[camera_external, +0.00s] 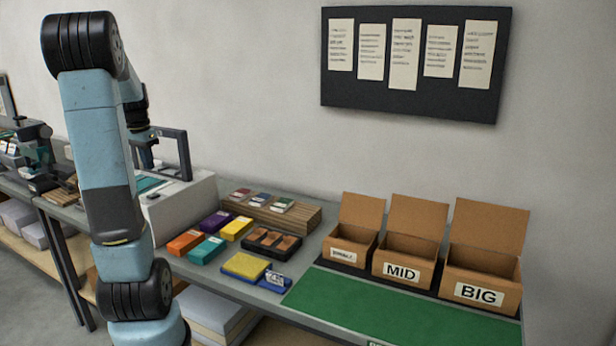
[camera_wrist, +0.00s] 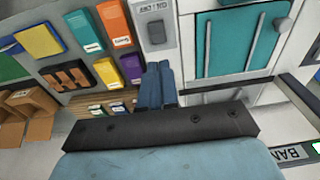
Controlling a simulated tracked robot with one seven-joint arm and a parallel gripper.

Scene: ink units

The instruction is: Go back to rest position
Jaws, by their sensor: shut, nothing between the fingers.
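My gripper (camera_wrist: 158,72) shows in the wrist view as two blue fingers pressed together with nothing between them. In the external view its end (camera_external: 147,158) hangs behind my upright blue arm, partly hidden, near the white machine (camera_external: 187,205). The wrist view shows the machine's teal panel (camera_wrist: 228,45) to the right of the fingers. Ink units lie on the table left of the fingers in the wrist view: orange (camera_wrist: 113,22), teal (camera_wrist: 84,30), purple (camera_wrist: 131,67) and yellow (camera_wrist: 107,71). The fingers look apart from them.
A dark holder (camera_external: 270,243) and a yellow block on a blue base (camera_external: 246,266) lie on the table. A wooden stand (camera_external: 300,221) is behind. Open boxes marked MID (camera_external: 403,271) and BIG (camera_external: 480,292) stand right, beside a smaller box (camera_external: 345,252). The green mat (camera_external: 390,312) is clear.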

